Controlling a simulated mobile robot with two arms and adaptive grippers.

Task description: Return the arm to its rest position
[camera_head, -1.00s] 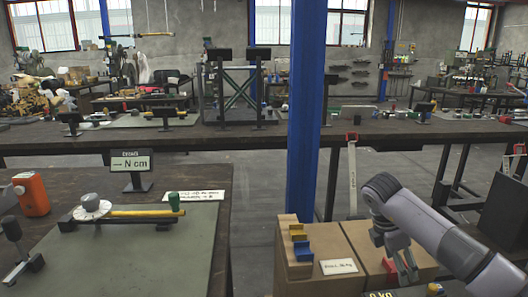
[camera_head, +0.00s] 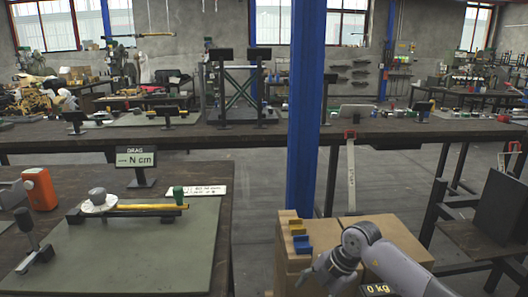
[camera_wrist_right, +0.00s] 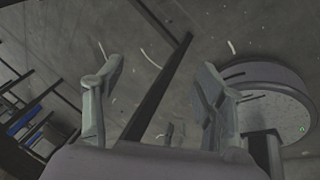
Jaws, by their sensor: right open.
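My right arm (camera_head: 390,262) reaches in from the lower right in the head view. Its gripper (camera_head: 322,284) hangs low, in front of the cardboard boxes (camera_head: 350,230); its fingers are partly cut off by the bottom edge. In the right wrist view, the two fingers of this gripper (camera_wrist_right: 160,85) stand wide apart with nothing between them. My left gripper is in neither view.
A workbench with a green mat (camera_head: 130,255) stands at the left. It holds a yellow-barred fixture (camera_head: 150,207), an orange device (camera_head: 40,189) and a sign (camera_head: 135,158). A blue post (camera_head: 303,130) rises behind the boxes.

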